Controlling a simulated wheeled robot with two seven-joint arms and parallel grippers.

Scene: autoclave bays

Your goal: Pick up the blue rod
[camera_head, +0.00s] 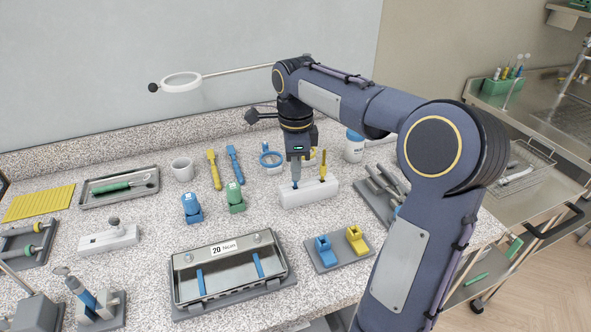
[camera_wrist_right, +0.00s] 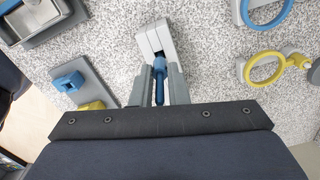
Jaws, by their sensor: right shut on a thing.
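The blue rod (camera_head: 295,184) is upright at the left end of a white block (camera_head: 309,196). My right gripper (camera_head: 297,170) points down over it and is shut on it. In the right wrist view the blue rod (camera_wrist_right: 159,82) lies between the two grey fingers, with the white block (camera_wrist_right: 156,40) beyond. The fingers cover part of the rod. I cannot tell how deep it sits in the block. A yellow rod (camera_head: 323,164) stands at the right end of the block, apart from the gripper. My left gripper is not in view.
A metal tray labelled 20 (camera_head: 228,268) stands in front left. A grey plate (camera_head: 338,250) with blue and yellow clips lies in front. Blue (camera_head: 191,207) and green (camera_head: 235,198) pieces stand left of the block. A white jar (camera_head: 354,146) is behind right.

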